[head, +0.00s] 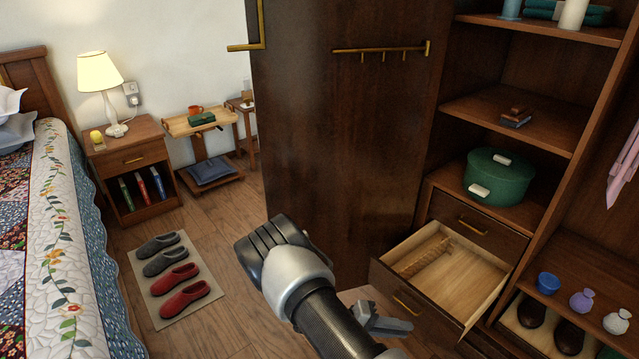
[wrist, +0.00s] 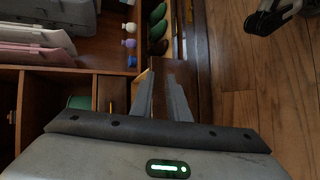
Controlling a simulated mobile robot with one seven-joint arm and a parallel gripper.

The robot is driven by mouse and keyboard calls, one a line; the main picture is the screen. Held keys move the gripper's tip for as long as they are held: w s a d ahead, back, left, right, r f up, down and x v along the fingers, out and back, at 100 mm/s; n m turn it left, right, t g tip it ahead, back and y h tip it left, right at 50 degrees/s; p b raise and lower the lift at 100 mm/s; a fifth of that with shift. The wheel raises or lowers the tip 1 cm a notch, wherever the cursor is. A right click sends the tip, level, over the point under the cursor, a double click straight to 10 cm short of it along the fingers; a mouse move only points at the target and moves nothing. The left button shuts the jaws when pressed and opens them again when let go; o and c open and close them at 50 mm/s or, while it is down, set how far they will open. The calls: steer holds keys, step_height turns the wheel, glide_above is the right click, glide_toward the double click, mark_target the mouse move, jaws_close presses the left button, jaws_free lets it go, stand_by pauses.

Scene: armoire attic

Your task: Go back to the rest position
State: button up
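My gripper (head: 384,322) shows in the head view at the lower middle, partly hidden behind my arm. It is in front of the open wooden drawer (head: 400,299), low and near its left front corner. In the wrist view my gripper (wrist: 161,85) has its two grey fingers apart, with a gap between them and nothing held. The drawer is pulled out of the armoire and holds a light-brown ridged wooden piece (head: 424,257).
The dark armoire door (head: 345,130) stands open behind my arm. A bed (head: 75,230), nightstand (head: 135,161) and slipper mat (head: 150,300) are left. Floor between mat and door is clear.

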steer(key=s+a+r+m+g+y, duration=0.15)
steer(key=r+y, duration=0.25)
steer(key=r, duration=1)
steer(key=s+a+r+m+g+y, duration=0.15)
steer(key=r+y, duration=0.35)
steer(key=r, duration=0.9)
steer(key=s+a+r+n+t+y, duration=0.1)
steer(key=s+a+r+t+y, duration=0.1)
steer(key=s+r+t, duration=0.4)
steer(key=s+a+r+t+y, duration=0.1)
steer(key=s+a+r+y, duration=0.15)
steer(key=s+r, duration=0.65)
step_height(320, 180, up, 29)
steer(key=p, duration=2.8)
steer(key=shift+w+d+r+t, duration=0.15)
steer(key=shift+w+d+t, duration=0.15)
steer(key=shift+d, duration=0.1)
